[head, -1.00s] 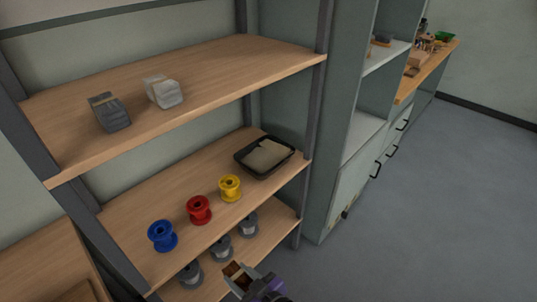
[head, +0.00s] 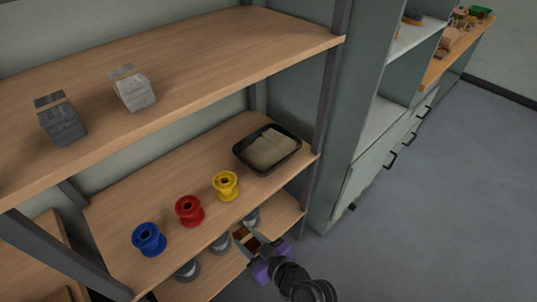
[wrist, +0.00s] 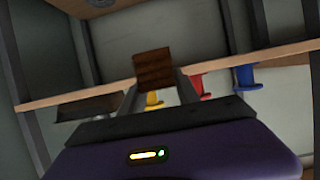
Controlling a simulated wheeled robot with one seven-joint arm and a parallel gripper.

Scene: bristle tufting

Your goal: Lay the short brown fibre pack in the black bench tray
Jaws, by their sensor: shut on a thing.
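My gripper (head: 254,243) is shut on a small brown fibre pack (head: 243,234), held in front of the lower shelves and below the yellow spool in the picture. The brown pack also shows upright between the fingers in the wrist view (wrist: 153,68). A black tray (head: 294,157) lies on the middle shelf, with pale beige material inside; its dark side shows in the wrist view (wrist: 85,109). A wooden bench (head: 455,52) stands far right with small items on it. I cannot make out a black tray there.
Yellow (head: 226,186), red (head: 189,210) and blue (head: 149,239) spools stand on the middle shelf. Grey spools sit on the shelf below. Two grey packs lie on the top shelf. A shelf post (head: 325,110) and cabinet stand right. The floor (head: 430,220) is clear.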

